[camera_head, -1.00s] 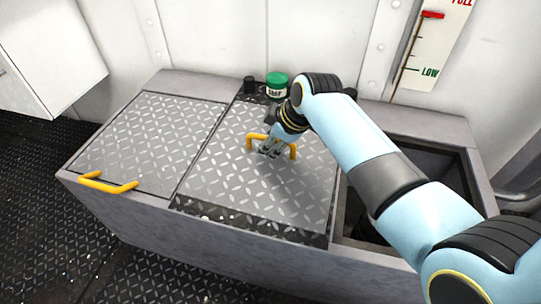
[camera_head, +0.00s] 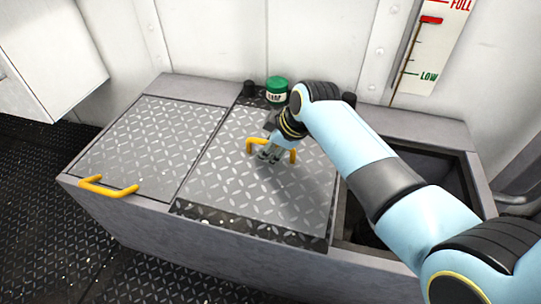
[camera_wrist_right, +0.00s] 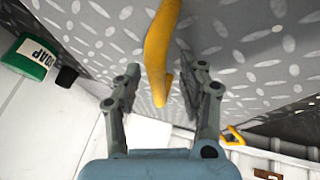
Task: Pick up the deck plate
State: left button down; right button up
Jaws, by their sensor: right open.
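The deck plate (camera_head: 240,190) is a grey diamond-tread panel lying flat in the middle of the metal bench top. Its yellow handle (camera_head: 286,149) stands up near its centre. My right gripper (camera_head: 269,155) is at this handle, pointing down. In the right wrist view the yellow handle (camera_wrist_right: 159,50) runs between the two spread fingers of my right gripper (camera_wrist_right: 160,88), with space on both sides. The plate surface (camera_wrist_right: 240,60) lies beyond the fingers. My left gripper is out of view.
A second tread panel (camera_head: 150,140) with a yellow handle (camera_head: 108,188) lies to the left. An open dark well (camera_head: 420,170) is at the right, partly behind my right arm.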

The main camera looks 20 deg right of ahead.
jog(key=shift+c, duration=0.5)
grip_shut()
jog(key=shift+w+r, duration=0.15)
